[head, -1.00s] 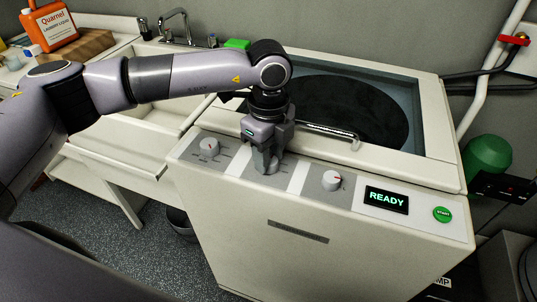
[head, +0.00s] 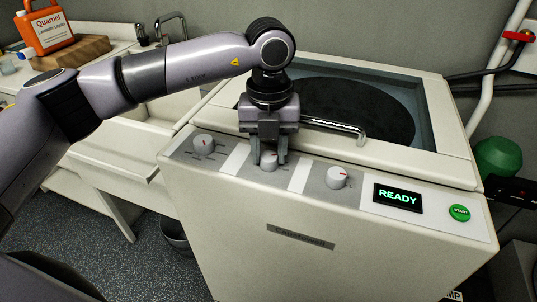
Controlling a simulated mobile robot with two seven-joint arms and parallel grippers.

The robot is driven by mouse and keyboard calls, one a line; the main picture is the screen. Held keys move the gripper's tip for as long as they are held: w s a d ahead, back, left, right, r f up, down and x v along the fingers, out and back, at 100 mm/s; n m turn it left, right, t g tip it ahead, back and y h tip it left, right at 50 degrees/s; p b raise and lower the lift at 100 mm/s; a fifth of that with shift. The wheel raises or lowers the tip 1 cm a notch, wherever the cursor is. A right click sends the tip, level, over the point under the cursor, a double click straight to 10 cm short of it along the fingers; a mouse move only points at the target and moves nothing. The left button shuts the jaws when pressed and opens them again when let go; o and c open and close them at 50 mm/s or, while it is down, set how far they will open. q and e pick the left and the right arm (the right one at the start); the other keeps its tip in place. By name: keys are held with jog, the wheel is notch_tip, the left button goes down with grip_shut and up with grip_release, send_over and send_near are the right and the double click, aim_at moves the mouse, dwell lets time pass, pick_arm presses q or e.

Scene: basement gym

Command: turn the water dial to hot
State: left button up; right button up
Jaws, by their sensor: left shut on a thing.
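My right gripper is not in view.
A lid handle (head: 345,129) sticks out just behind the panel, close to my left gripper. A lit READY display (head: 397,196) and a green START button (head: 459,212) are at the panel's right. An orange detergent jug (head: 45,29) stands at the upper left.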

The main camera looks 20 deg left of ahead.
pick_arm(q)
jog(key=m+b, duration=0.1)
jog(key=m, duration=0.1)
jog(key=shift+d+m, duration=0.1)
jog(key=shift+m, duration=0.3)
jog(key=shift+m+b, duration=0.4)
jog(key=shift+m, duration=1.5)
jog(key=o, duration=1)
jog(key=shift+o, duration=0.2)
jog(key=shift+r, duration=0.15)
